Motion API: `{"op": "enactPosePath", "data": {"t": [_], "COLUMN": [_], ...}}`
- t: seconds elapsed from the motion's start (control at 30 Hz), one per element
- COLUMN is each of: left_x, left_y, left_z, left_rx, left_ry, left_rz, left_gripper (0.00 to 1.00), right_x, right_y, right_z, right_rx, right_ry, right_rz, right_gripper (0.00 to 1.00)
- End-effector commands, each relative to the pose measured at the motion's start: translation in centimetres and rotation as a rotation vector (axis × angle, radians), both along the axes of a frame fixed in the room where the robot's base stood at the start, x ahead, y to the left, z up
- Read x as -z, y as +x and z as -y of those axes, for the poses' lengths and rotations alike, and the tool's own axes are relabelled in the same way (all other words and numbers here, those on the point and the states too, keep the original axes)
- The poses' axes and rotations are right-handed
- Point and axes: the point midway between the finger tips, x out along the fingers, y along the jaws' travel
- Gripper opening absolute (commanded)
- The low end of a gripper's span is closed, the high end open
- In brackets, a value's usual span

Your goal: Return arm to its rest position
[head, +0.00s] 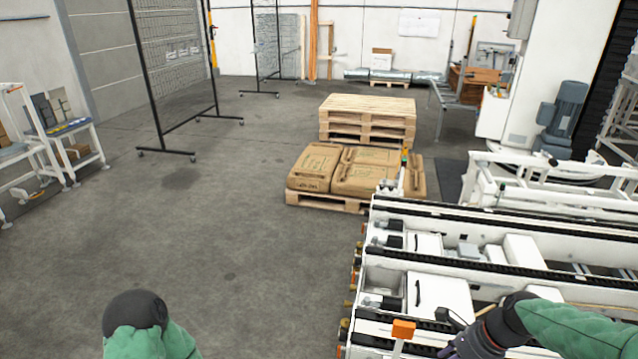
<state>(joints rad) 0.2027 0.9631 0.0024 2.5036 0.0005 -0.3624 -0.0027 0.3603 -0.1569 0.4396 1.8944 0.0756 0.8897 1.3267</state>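My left arm shows only as a green link with a black rounded joint at the bottom left, over bare floor. Its gripper is not in view. My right arm comes in from the bottom right, green with a black wrist. My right gripper (468,346) is dark grey and points down and left over the near part of the white conveyor (440,300). It is partly cut off by the lower edge, and its fingers are too unclear to tell open from shut. No held object shows.
Brown sacks (375,172) lie on a wooden pallet (325,201) beyond the conveyor. Stacked empty pallets (367,118) stand behind. An orange box (403,329) is at the conveyor's near end. A mesh fence (180,60) and white rack (70,135) stand left. The left-centre floor is clear.

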Motion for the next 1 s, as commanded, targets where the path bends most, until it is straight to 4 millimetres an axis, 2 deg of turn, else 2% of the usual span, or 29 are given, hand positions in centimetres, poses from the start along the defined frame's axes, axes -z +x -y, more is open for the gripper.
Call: {"op": "enactPosePath", "data": {"t": [0.27, 0.47, 0.73, 1.0], "left_x": [0.0, 0.0, -0.1, -0.2], "left_y": [0.0, 0.0, 0.0, 0.0], "left_z": [0.0, 0.0, 0.0, 0.0], "left_rx": [0.0, 0.0, 0.0, 0.0], "left_ry": [0.0, 0.0, 0.0, 0.0], "left_rz": [0.0, 0.0, 0.0, 0.0], "left_gripper": [0.4, 0.4, 0.4, 0.4], "right_x": [3.7, 7.5, 15.7, 23.1], "right_y": [0.6, 0.9, -0.1, -3.5], "right_z": [-1.5, -3.2, -7.6, -12.5], "right_rx": [-0.124, -0.262, -0.588, -0.95], "right_ry": [-0.015, -0.033, -0.068, -0.095], "right_rz": [0.032, 0.075, 0.178, 0.301], "right_gripper": [0.57, 0.57, 0.57, 0.57]}}
